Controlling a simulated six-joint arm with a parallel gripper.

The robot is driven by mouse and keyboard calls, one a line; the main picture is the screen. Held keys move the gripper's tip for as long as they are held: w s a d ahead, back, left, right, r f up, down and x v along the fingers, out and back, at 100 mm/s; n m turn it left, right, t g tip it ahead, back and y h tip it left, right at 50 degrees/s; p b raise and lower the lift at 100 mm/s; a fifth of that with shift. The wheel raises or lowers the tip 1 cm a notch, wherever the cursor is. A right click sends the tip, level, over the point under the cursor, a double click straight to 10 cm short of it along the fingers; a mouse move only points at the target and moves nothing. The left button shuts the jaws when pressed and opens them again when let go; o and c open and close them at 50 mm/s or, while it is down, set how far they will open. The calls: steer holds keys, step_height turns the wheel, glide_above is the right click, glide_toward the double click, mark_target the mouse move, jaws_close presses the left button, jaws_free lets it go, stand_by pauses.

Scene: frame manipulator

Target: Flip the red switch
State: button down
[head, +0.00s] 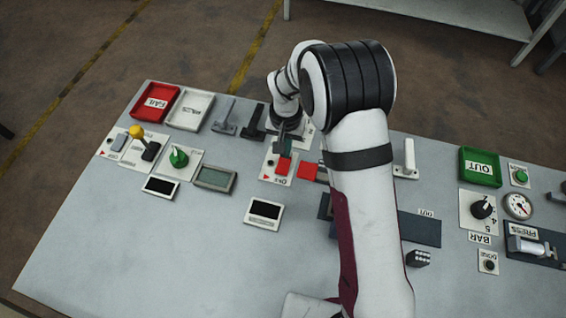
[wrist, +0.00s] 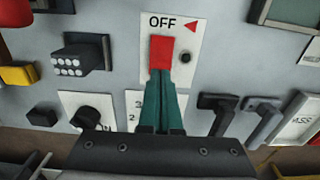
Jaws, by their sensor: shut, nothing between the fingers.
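The red switch (wrist: 163,50) is a red block on a white panel (wrist: 189,22) marked OFF, beside a small dark round part, in the wrist view. In the head view the red switch (head: 283,166) shows on its panel just in front of my gripper. My gripper (wrist: 161,76) has its two green fingers together, with the tips at the lower edge of the red switch in the picture. Whether they touch it I cannot tell. In the head view my gripper (head: 284,146) points down over the panel, partly hidden by my arm.
A dotted black block (wrist: 82,55) lies farther left. In the head view, a red tray (head: 136,116) and a green tray (head: 464,168) stand to either side. The table's front left is clear.

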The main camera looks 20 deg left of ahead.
steer(key=shift+f, duration=0.9)
steer(key=shift+r, duration=3.55)
